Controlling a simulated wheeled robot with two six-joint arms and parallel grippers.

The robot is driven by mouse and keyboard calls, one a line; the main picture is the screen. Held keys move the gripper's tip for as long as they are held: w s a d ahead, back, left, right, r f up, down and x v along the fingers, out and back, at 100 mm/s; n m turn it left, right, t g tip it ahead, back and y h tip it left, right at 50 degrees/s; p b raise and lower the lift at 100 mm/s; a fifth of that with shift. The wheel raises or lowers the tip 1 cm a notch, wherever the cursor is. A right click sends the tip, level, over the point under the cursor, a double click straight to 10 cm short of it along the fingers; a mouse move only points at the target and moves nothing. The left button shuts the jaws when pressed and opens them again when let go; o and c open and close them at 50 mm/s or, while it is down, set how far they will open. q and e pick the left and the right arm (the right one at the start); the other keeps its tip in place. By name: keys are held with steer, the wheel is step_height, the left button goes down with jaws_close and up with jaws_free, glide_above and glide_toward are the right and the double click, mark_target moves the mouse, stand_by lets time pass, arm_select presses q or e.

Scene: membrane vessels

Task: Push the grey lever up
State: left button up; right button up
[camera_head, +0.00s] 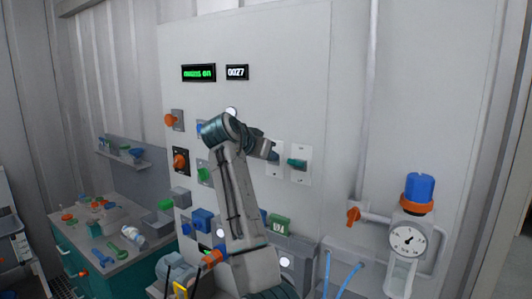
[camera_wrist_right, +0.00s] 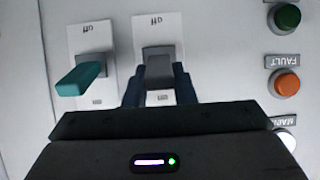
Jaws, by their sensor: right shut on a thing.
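The grey lever (camera_wrist_right: 158,68) stands on a white plate in the right wrist view, which shows the panel upside down. My right gripper (camera_wrist_right: 160,92) has its dark fingers on both sides of the lever and is shut on it. In the head view the right gripper (camera_head: 273,154) is at the panel and hides the lever. The lever's exact tilt is hard to tell. My left gripper is not in view.
A teal lever (camera_head: 297,163) sits on its own plate just right of the grey one. Green (camera_wrist_right: 288,17) and orange (camera_wrist_right: 286,83) buttons are close by. A gauge (camera_head: 407,240) with pipework stands at the right, and a cluttered bench (camera_head: 140,255) at the left.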

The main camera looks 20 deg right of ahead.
steer(key=shift+f, duration=0.2)
steer(key=o, duration=0.7)
steer(key=shift+o, duration=1.4)
steer(key=shift+w, duration=0.1)
steer(key=b+v, duration=0.6)
steer(key=v, duration=0.4)
steer(key=shift+a+r, duration=0.15)
steer(key=shift+r, duration=0.05)
steer(key=shift+s+a, duration=0.1)
steer(key=shift+s, duration=0.15)
